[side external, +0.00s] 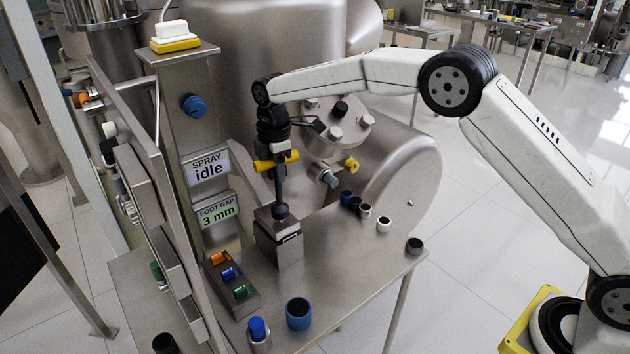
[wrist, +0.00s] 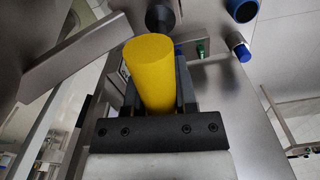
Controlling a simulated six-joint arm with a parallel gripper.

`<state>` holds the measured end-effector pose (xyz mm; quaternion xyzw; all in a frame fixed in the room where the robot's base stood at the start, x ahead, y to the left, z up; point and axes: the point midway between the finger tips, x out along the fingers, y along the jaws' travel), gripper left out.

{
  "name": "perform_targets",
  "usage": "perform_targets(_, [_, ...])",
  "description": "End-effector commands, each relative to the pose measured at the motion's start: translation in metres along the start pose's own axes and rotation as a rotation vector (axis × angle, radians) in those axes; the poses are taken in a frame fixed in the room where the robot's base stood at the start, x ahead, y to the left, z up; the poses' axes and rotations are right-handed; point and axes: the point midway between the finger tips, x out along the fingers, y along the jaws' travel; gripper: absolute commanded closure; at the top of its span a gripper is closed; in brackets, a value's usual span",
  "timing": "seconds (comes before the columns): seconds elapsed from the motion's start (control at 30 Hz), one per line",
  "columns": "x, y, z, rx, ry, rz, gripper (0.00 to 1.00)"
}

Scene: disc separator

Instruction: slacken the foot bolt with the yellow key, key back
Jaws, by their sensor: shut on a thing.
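The yellow key (side external: 291,156) has a yellow cross handle and a dark shaft, and it stands upright over the steel foot block (side external: 278,245). My gripper (side external: 275,158) points down and is shut on the handle. The shaft's lower end meets a dark round piece (side external: 281,212) on top of the block; the foot bolt itself is hidden there, so I cannot tell how it is seated. In the wrist view the yellow handle (wrist: 152,70) fills the space between my gripper's fingers (wrist: 157,85). A label reads foot gap 3 mm (side external: 218,211).
A key rack (side external: 250,307) holds orange, blue and green handles. A blue cup (side external: 298,314) and a blue-capped bottle (side external: 259,332) stand at the front. Several small cups line the right. The spray label reads idle (side external: 208,167). The separator drum (side external: 410,170) stands close behind.

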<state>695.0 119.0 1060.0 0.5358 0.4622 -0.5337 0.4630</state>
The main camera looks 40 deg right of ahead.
Motion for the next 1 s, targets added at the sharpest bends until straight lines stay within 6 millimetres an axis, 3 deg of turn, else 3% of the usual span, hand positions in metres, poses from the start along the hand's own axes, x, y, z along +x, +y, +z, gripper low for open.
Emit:
perform_targets(0.13, [0.006, -0.002, 0.001, 0.002, -0.005, -0.011, 1.00])
perform_targets(1.0, [-0.008, -0.001, 0.001, 0.003, -0.003, -0.004, 1.00])
